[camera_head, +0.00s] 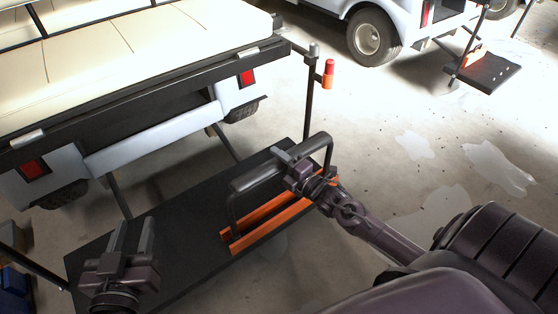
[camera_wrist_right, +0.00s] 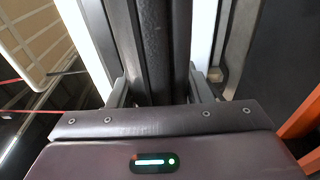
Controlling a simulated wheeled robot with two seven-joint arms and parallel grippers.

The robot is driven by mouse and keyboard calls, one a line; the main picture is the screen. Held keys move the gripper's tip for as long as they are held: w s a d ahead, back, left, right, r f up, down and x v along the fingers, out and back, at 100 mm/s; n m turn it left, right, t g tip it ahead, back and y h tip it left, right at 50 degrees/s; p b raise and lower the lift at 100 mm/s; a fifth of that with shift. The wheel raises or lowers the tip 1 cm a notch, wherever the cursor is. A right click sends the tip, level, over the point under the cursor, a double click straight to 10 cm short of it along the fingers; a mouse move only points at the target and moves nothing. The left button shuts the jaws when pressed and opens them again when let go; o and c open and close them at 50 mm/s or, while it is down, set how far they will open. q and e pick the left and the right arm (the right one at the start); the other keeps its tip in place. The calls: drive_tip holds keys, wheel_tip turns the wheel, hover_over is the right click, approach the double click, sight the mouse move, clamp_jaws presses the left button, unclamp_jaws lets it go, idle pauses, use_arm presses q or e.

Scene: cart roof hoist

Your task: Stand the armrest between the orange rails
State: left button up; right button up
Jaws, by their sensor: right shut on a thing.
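The armrest (camera_head: 258,178) is a black loop with a padded top bar and two legs. It is upright over the black platform. Its left leg comes down at the near left end of the orange rails (camera_head: 262,223), and its right leg at their far right end. I cannot tell whether its feet touch the platform. My right gripper (camera_head: 291,164) is shut on the top bar, right of its middle. In the right wrist view the dark bar (camera_wrist_right: 155,50) runs between the fingers (camera_wrist_right: 158,90). My left gripper (camera_head: 132,236) is open and empty above the platform's left part.
Another cart (camera_head: 375,30) is at the back. The floor at right is free.

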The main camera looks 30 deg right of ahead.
use_arm(q)
drive_tip(key=shift+f, duration=0.15)
use_arm(e)
drive_tip(key=shift+f, duration=0.3)
idle(0.6)
drive_tip(key=o, duration=1.5)
drive_tip(key=shift+f, duration=0.15)
use_arm(q)
drive_tip(key=s+a+f+g+y+p, duration=0.1)
drive_tip(key=s+f+g+y, duration=0.1)
drive_tip(key=s+f+g, duration=0.4)
wheel_tip(320, 180, down, 6)
drive_tip(key=shift+r+p, duration=0.25)
drive_tip(key=shift+p, duration=0.1)
use_arm(e)
drive_tip(key=v, duration=0.8)
